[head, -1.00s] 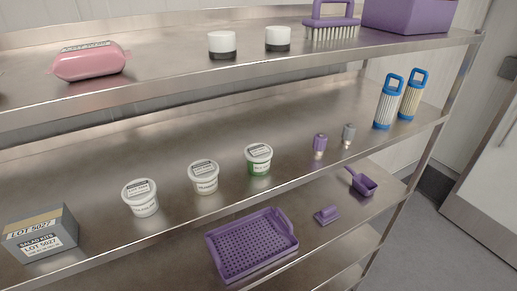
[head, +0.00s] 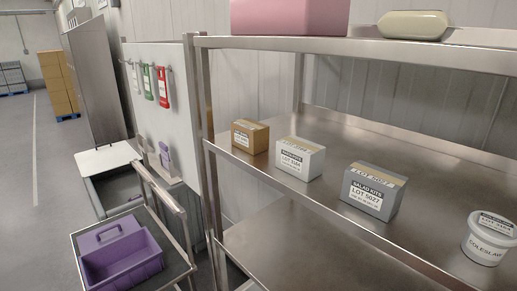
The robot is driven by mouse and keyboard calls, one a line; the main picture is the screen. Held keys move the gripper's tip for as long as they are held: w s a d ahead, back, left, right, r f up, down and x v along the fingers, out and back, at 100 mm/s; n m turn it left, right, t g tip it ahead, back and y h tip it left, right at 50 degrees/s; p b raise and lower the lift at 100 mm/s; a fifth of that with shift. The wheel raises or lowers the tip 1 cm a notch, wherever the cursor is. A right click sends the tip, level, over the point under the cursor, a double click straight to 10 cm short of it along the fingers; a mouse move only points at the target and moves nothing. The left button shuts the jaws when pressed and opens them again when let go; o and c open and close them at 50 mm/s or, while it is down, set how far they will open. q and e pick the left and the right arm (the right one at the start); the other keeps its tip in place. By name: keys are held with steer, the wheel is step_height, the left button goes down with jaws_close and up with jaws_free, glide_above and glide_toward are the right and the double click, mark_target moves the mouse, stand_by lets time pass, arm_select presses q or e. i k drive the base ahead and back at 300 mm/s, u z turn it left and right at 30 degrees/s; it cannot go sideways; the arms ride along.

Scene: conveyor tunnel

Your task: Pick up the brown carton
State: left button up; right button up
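The brown carton (head: 250,136) stands upright on the middle steel shelf (head: 340,140), at its left end near the corner post. It has a white label on its front. A white carton (head: 300,158) stands just to its right, and a grey carton (head: 371,191) stands further right. Neither of my grippers shows in the head view.
A white tub (head: 489,238) stands at the shelf's right. A pink block (head: 290,16) and a pale package (head: 413,24) are on the upper shelf. A cart with a purple caddy (head: 121,252) stands left of the rack. Floor (head: 30,200) is open at far left.

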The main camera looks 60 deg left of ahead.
mark_target(251, 137)
steer(key=u, duration=1.6)
